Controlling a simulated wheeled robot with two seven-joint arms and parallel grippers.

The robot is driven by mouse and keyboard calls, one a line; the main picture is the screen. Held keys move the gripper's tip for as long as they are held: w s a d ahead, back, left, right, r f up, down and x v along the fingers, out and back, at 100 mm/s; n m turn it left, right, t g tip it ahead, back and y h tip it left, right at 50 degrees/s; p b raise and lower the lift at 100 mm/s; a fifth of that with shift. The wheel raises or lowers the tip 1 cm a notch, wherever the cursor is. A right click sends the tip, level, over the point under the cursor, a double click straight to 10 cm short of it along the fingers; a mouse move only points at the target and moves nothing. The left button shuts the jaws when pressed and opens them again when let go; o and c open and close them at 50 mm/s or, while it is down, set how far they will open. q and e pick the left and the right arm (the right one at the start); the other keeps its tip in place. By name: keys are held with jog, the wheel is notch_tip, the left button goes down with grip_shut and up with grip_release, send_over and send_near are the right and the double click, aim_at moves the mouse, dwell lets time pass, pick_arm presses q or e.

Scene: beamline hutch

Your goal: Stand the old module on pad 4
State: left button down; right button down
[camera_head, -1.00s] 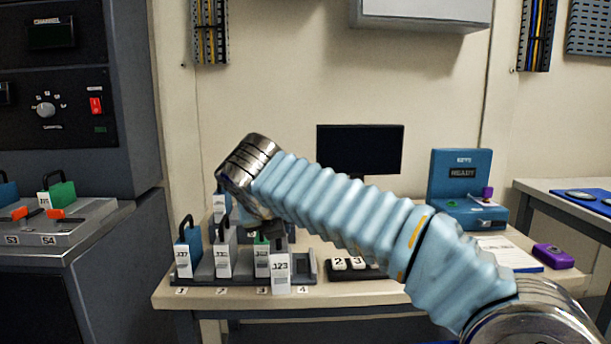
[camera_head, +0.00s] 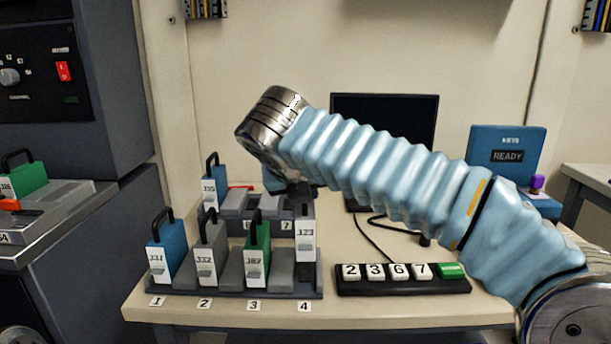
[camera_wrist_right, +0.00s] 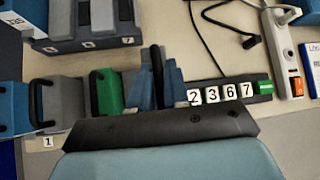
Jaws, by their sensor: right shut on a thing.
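The module with a white label reading about 123 (camera_head: 306,232) is upright at pad 4 of the front rack (camera_head: 230,292), right of the green module. Its label sits higher than its neighbours' labels, with dark grey below, so it looks raised; contact with the pad cannot be told. My right gripper (camera_head: 300,190) is above it, partly hidden by my wrist. In the right wrist view its blue fingers (camera_wrist_right: 160,84) are closed around a black handle (camera_wrist_right: 156,75). The pad 4 number tag (camera_head: 304,306) shows below. My left gripper is out of view.
Pads 1 to 3 hold a blue module (camera_head: 168,250), a grey module (camera_head: 211,250) and a green module (camera_head: 258,254). A rear rack (camera_head: 275,228) holds another blue module (camera_head: 215,188). A numbered key strip (camera_head: 400,280) lies close right; a monitor (camera_head: 385,120) stands behind.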

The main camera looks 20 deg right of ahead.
aim_at(303, 214)
notch_tip(303, 214, down, 3)
jog(key=shift+f+b, duration=0.2)
jog(key=shift+b, duration=0.7)
jog(key=shift+f+b, duration=0.6)
jog(key=shift+b, duration=0.15)
jog(key=shift+s+a, duration=0.1)
jog(key=shift+a, duration=0.05)
jog(key=shift+r+p, duration=0.1)
jog(key=shift+p, duration=0.3)
jog(key=shift+f, duration=0.55)
dwell(0.7)
jog(key=c, duration=1)
grip_release()
jog(key=shift+c, duration=0.2)
jog(key=shift+s, duration=0.1)
